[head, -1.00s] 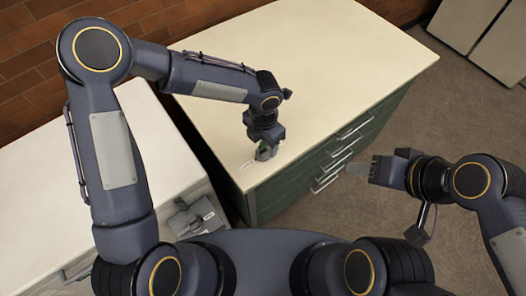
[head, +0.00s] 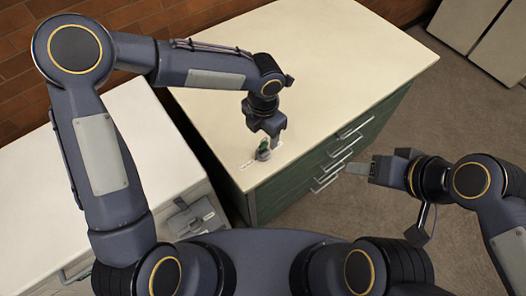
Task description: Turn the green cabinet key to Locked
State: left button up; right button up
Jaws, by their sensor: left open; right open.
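The green cabinet (head: 283,196) has a cream top and a front with several drawers and pale handles. Near its front left corner, a small key switch with a green key (head: 263,150) stands on the top, with white labels beside it. The labels are too small to read. My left gripper (head: 268,137) is open, just above and beside the key, and appears apart from it. My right gripper (head: 358,169) is open and empty, in front of the drawer handles, away from the key.
A lower white cabinet (head: 150,150) stands to the left, with a grey latch-like fitting (head: 190,216) and a label on it. Pale boxes or cabinets (head: 490,40) stand at the back right. A brick wall runs behind. Most of the green cabinet's top is clear.

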pick_arm(q)
jog(key=shift+r, duration=2.25)
jog(key=s+a+r+n+t+b, duration=0.1)
jog(key=s+a+r+n, duration=0.2)
jog(key=a+n, duration=0.6)
jog(key=s+a+r+n+b, duration=0.15)
jog(key=s+a+n, duration=0.35)
jog(key=n, duration=0.7)
jog(key=s+a+n+t+h+b, duration=0.1)
jog(key=s+n, duration=0.4)
jog(key=n, duration=0.8)
jog(key=s+a+n+t+h+b, duration=0.1)
jog(key=a+n, duration=0.5)
jog(key=n, duration=0.7)
jog(key=s+t+h, duration=0.1)
jog(key=s+t, duration=0.1)
jog(key=s, duration=0.1)
jog(key=shift+s+t+h, duration=0.3)
jog(key=shift+s+h, duration=0.1)
